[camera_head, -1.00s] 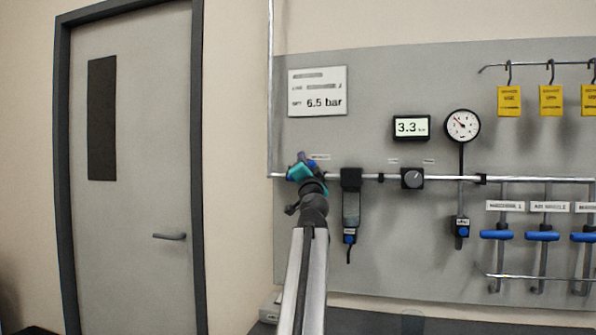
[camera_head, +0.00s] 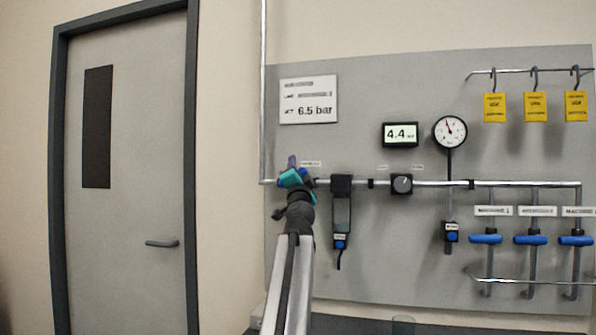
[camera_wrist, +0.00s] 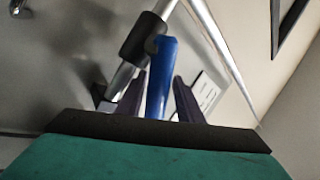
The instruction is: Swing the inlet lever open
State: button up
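The inlet lever (camera_wrist: 161,80) is a blue bar in the wrist view, next to a silver pipe with a black fitting (camera_wrist: 142,38). My gripper (camera_wrist: 158,92) has its two dark fingers on either side of the lever. They stand apart, with narrow gaps visible beside the bar, so it looks open around the lever; contact is not clear. In the head view my teal gripper (camera_head: 293,177) is at the left end of the horizontal pipe and hides most of the lever.
A digital display (camera_head: 400,134) reads 4.4, beside a round gauge (camera_head: 449,133). A sign (camera_head: 309,99) says 6.5 bar. Right of my gripper are a filter (camera_head: 341,207), a black knob (camera_head: 402,184) and several blue-handled valves (camera_head: 486,239). A closed door (camera_head: 130,240) stands left.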

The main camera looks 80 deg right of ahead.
jog(key=shift+s+f, duration=0.1)
jog(key=shift+f, duration=0.05)
dwell(0.3)
jog(key=shift+v, duration=3.9)
jog(key=shift+a, duration=0.1)
